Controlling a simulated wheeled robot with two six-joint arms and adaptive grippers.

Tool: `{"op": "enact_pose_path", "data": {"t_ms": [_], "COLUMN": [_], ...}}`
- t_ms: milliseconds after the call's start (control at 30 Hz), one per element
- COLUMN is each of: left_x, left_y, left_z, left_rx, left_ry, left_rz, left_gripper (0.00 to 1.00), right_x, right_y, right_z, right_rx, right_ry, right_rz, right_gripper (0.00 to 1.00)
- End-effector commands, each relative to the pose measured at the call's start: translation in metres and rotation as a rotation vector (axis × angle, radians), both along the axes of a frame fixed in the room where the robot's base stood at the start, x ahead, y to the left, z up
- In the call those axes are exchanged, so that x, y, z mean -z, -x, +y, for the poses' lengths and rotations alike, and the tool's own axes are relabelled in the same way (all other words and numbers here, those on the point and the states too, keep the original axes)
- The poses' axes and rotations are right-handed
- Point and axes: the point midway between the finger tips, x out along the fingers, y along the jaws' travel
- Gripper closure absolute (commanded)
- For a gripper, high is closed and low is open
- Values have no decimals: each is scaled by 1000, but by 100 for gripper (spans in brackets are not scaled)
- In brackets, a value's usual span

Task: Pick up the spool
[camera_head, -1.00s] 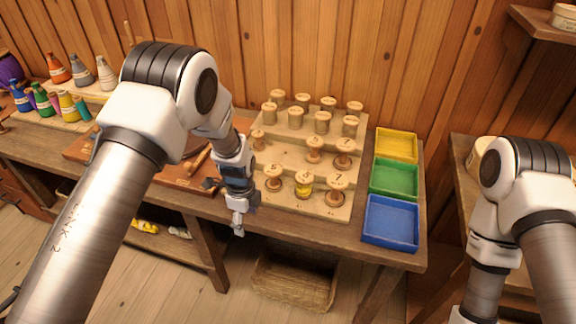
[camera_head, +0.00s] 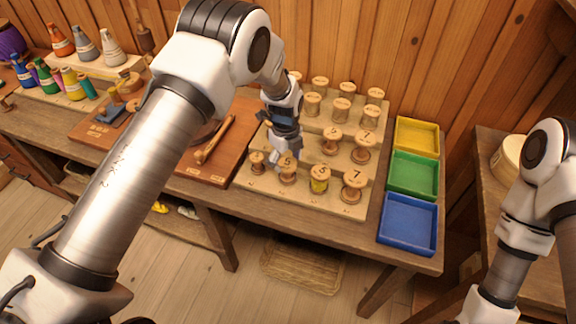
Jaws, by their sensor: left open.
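Several wooden spools stand upright on a stepped wooden rack. Its front row shows a small spool (camera_head: 257,162), a spool marked 5 (camera_head: 288,171), a yellow-wound spool marked 3 (camera_head: 319,179) and a spool marked 7 (camera_head: 354,185). The middle step holds another 5 spool (camera_head: 331,140) and another 7 spool (camera_head: 363,147). My left gripper (camera_head: 282,163) is open over the rack, just behind the front-row 5 spool. Contact cannot be told, and the gripper hides part of the middle step. My right arm shows at the right, but its gripper is out of the frame.
Yellow (camera_head: 416,134), green (camera_head: 413,176) and blue (camera_head: 408,224) trays stand right of the rack. A brown board (camera_head: 222,160) with a wooden tool lies left of it. Bottles stand at the far left. The wooden wall closes the back.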

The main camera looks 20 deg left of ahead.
Motion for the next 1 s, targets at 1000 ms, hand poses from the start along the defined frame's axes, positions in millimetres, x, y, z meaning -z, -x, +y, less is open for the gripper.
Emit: {"op": "enact_pose_path", "data": {"t_ms": [1000], "left_x": [40], "left_y": [-2], "left_z": [-2], "left_rx": [0], "left_ry": [0], "left_rz": [0], "left_gripper": [61], "right_x": [-22], "right_y": [0], "right_z": [0], "right_rx": [0], "right_ry": [0], "right_rz": [-1], "right_gripper": [60]}}
